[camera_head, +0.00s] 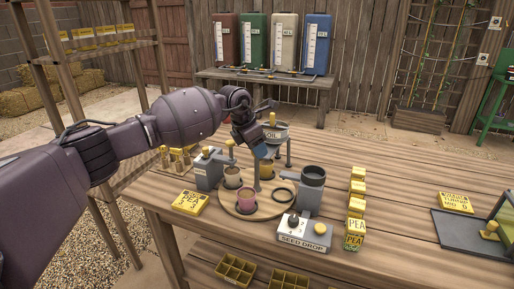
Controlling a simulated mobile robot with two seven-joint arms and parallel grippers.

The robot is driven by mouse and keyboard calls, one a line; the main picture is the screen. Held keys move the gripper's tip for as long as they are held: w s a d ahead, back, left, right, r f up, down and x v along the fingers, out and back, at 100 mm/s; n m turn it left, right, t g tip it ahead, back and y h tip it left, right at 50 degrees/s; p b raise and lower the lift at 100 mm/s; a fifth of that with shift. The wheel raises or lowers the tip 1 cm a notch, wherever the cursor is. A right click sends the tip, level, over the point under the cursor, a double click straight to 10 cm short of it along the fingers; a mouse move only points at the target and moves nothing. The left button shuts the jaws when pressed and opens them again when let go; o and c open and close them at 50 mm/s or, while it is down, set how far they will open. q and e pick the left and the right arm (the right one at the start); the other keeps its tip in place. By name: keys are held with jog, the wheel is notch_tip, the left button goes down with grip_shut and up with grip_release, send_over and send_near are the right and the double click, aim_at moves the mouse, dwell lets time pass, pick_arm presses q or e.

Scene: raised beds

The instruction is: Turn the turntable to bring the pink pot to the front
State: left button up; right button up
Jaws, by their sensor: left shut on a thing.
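The round wooden turntable (262,208) lies on the wooden bench. The pink pot (246,201) sits on it toward the front, slightly left of its middle. My left arm reaches in from the left. Its gripper (260,154) is over the back middle of the turntable, shut at the top of a grey upright post; the fingertips are small and partly hidden. My right gripper is not in view.
The seed drop box (302,233) stands close in front of the turntable. A dark cup dispenser (313,178) is at its right, a grey dispenser (207,170) at its left. The soil funnel (275,133) stands behind.

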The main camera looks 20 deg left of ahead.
pick_arm(q)
jog(key=o, duration=0.9)
jog(key=shift+o, duration=0.2)
jog(key=p+v, duration=0.2)
jog(key=v, duration=0.8)
jog(key=shift+r, duration=0.4)
